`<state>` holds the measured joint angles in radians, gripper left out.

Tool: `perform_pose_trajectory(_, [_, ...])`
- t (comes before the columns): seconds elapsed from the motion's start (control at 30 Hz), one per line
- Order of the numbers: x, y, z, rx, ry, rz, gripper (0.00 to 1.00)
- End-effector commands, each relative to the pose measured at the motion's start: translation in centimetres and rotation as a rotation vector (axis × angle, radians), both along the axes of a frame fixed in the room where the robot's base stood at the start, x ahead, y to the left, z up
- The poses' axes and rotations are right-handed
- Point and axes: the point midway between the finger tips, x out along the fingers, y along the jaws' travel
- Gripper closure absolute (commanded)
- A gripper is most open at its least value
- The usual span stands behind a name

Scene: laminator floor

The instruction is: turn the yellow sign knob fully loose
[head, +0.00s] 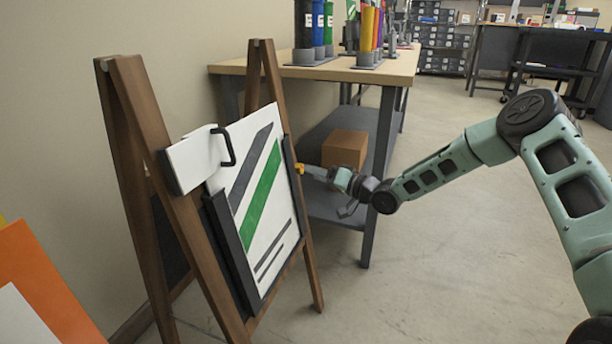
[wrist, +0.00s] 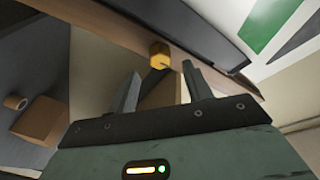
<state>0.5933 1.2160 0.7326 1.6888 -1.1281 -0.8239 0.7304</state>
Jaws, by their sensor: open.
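The yellow sign knob (head: 299,168) sits on the right wooden leg of the A-frame sign, beside the dark frame edge. In the wrist view the yellow knob (wrist: 160,54) lies beyond my fingertips, close to the gap between them. My gripper (head: 322,172) is right of the knob in the head view, reaching in from the right. In the wrist view my gripper (wrist: 158,82) has its two fingers apart with nothing held between them. The fingers look short of the knob and not around it. The sign (head: 262,190) is a white panel with green and grey stripes.
A white block with a black handle (head: 205,155) is at the sign's top left. Behind stands a workbench (head: 345,75) with coloured rolls and a cardboard box (head: 345,149) on its lower shelf. An orange board (head: 40,285) is at lower left.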

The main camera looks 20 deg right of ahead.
Motion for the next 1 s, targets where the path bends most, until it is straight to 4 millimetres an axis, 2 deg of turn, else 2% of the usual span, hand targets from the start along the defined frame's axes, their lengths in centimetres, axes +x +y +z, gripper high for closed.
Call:
perform_pose_trajectory(0.1, [1.5, 1.4, -0.2, 0.001, -0.001, 0.0, 0.5])
perform_pose_trajectory(0.23, [2.6, 2.3, -0.1, 0.0, -0.001, -0.001, 0.5])
perform_pose_trajectory(0.63, [3.2, 2.9, 0.0, 0.0, 0.001, -0.001, 0.5])
perform_pose_trajectory(0.67, [3.2, 2.9, 0.0, 0.0, 0.001, -0.001, 0.53])
perform_pose_trajectory(0.8, [3.2, 2.9, 0.0, 0.0, 0.001, -0.001, 0.92])
perform_pose_trajectory(0.83, [3.2, 2.9, 0.0, 0.0, 0.001, -0.001, 0.95])
perform_pose_trajectory(1.0, [3.2, 2.8, 0.0, -0.002, -0.002, 0.0, 0.94])
